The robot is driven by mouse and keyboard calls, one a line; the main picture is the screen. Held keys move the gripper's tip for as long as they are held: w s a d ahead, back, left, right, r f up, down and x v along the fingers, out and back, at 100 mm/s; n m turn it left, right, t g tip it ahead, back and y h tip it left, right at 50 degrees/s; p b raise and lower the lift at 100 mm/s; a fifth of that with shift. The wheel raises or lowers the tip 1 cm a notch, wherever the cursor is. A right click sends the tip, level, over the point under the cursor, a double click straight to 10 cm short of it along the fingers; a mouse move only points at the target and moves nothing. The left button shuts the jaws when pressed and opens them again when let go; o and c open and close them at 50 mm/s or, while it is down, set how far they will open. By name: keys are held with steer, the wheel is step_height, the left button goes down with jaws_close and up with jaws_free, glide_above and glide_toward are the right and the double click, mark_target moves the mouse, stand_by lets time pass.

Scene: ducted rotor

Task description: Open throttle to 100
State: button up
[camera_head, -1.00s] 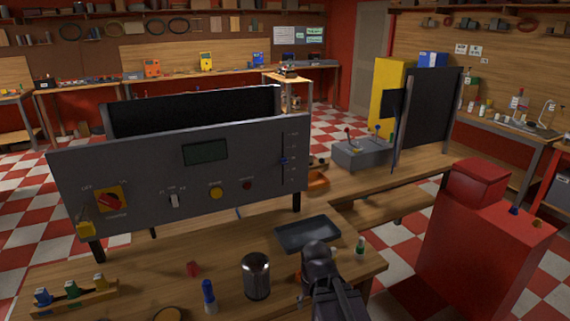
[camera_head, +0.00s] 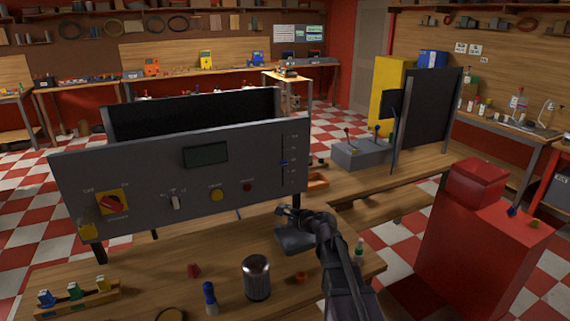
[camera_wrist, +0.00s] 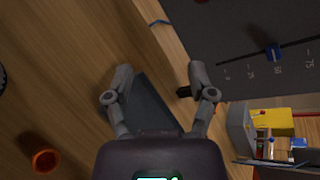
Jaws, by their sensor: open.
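The grey control panel (camera_head: 135,175) stands on the wooden bench. At its right end is a vertical throttle slot with a blue slider knob (camera_head: 283,162). In the wrist view the blue knob (camera_wrist: 274,52) sits at about the 50 mark, on a scale with 0, 25, 50 and 75 readable. My gripper (camera_head: 299,212) is open and empty, in front of the panel's lower right corner and below the knob. In the wrist view its fingers (camera_wrist: 161,80) are apart, with the knob off to the upper right. The gripper does not touch the knob.
A dark tray (camera_head: 290,243) lies beneath my gripper, partly hidden. A grey lever box (camera_head: 360,154) is behind right; a red cabinet (camera_head: 470,250) is at right.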

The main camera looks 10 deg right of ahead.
mark_target(285, 163)
steer(key=w+d+r+m+t+h, duration=0.3)
steer(key=w+d+r+m+t, duration=0.3)
steer(key=m, duration=0.8)
steer(key=w+d+r+p, duration=0.1)
steer(key=w+d, duration=0.1)
steer(key=shift+w+d+r+m+h, duration=0.25)
steer(key=shift+w+r+m+h, duration=0.05)
steer(key=shift+w, duration=0.05)
steer(key=shift+w, duration=0.15)
steer(key=x, duration=1.3)
steer(key=shift+w+a, duration=0.2)
steer(key=shift+w, duration=0.05)
jaws_close()
